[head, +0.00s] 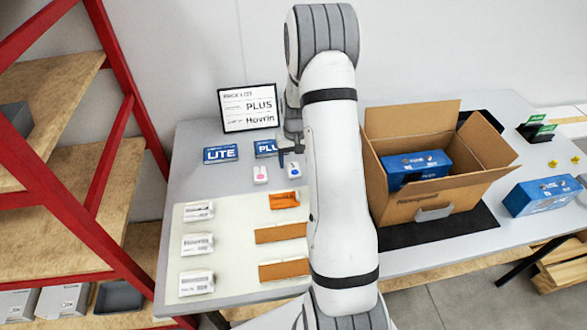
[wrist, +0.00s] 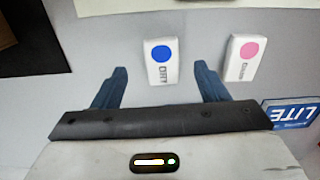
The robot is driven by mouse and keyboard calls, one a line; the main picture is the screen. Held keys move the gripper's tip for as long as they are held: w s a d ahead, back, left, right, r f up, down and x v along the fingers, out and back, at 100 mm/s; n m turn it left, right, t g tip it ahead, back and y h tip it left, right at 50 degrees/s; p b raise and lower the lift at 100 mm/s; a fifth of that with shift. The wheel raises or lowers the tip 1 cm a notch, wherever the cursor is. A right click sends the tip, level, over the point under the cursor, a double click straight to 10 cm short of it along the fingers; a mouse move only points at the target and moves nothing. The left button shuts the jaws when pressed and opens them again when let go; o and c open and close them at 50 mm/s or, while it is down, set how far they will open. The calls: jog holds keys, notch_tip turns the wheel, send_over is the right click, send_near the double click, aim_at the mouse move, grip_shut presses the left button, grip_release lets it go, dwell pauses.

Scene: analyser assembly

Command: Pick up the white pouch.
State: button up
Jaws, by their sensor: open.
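Several white pouches with printed labels lie in a column on the left of the pale mat: a far one (head: 198,211), a middle one (head: 197,244) and a near one (head: 196,284). My gripper (head: 290,152) is open and empty at the back of the table, away from that column. In the wrist view my gripper (wrist: 160,70) has its fingers spread toward a small white block with a blue dot (wrist: 161,62). A similar white block with a pink dot (wrist: 243,57) lies beside it. The printed words on the blocks are hard to read.
Orange-brown packs (head: 281,234) lie on the mat's right. Blue LITE (head: 221,154) and PLUS (head: 266,148) signs and a framed list (head: 248,106) stand behind. An open carton (head: 434,207) holds a blue box (head: 416,168). A red-framed shelf (head: 60,190) is at left.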

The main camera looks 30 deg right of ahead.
aim_at(294, 171)
notch_tip(294, 171, down, 4)
jog(key=shift+s+a+f+p, duration=0.1)
jog(key=shift+s+a+p, duration=0.05)
jog(key=shift+p, duration=0.35)
jog(key=c, duration=1.1)
jog(key=shift+o, duration=0.2)
